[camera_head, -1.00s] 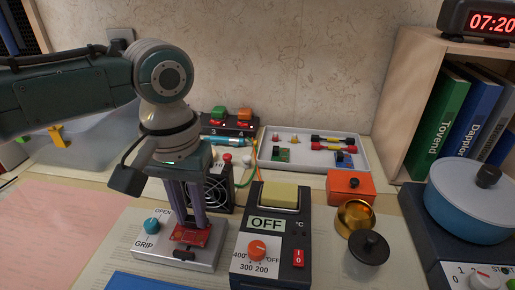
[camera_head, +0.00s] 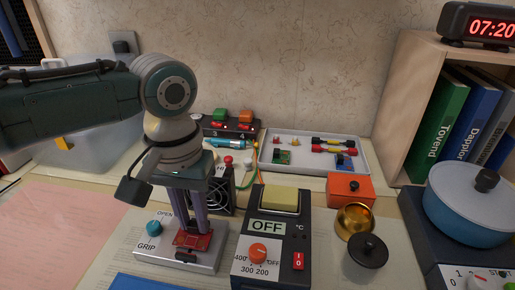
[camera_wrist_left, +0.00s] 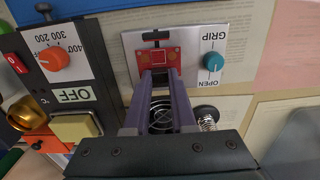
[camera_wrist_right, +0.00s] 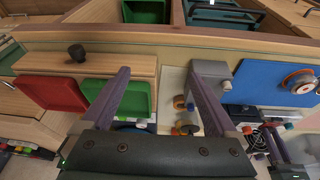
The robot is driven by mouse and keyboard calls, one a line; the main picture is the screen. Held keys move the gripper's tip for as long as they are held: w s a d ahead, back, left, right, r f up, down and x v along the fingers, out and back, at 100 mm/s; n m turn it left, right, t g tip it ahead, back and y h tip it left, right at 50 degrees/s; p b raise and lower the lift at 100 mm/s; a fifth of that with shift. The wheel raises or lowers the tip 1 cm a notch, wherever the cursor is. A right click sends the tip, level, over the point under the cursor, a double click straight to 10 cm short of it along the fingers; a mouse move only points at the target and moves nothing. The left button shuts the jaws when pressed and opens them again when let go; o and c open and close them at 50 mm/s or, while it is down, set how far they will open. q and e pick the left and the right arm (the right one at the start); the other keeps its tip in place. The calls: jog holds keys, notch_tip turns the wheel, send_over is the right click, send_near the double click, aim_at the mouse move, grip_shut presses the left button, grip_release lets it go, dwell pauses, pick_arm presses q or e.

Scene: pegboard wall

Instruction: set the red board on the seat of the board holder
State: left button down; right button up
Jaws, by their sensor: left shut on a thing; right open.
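The red board (camera_head: 191,240) is at the board holder (camera_head: 206,262), a light metal plate with a teal knob (camera_head: 154,228) marked OPEN and GRIP. My left gripper (camera_head: 192,230) points down with its fingers shut on the board's far edge. In the left wrist view the red board (camera_wrist_left: 159,66) lies between the fingertips, over the holder's dark clamp parts; I cannot tell whether it touches the seat. The knob (camera_wrist_left: 213,62) shows beside it. My right gripper (camera_wrist_right: 172,100) is open and empty in the right wrist view, away from the holder.
A heater box reading OFF (camera_head: 270,235) stands right of the holder, with a fan (camera_head: 220,195) behind. A white tray of parts (camera_head: 315,150), an orange box (camera_head: 349,188), a brass cup (camera_head: 354,219) and a blue pot (camera_head: 468,205) lie farther right. A blue mat (camera_head: 150,282) is in front.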

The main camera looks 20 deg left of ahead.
aim_at(195, 224)
pick_arm(q)
jog(key=c, duration=0.7)
grip_release()
jog(key=shift+o, duration=0.2)
notch_tip(195, 224, up, 6)
jog(key=p, duration=0.7)
jog(key=shift+p, duration=0.35)
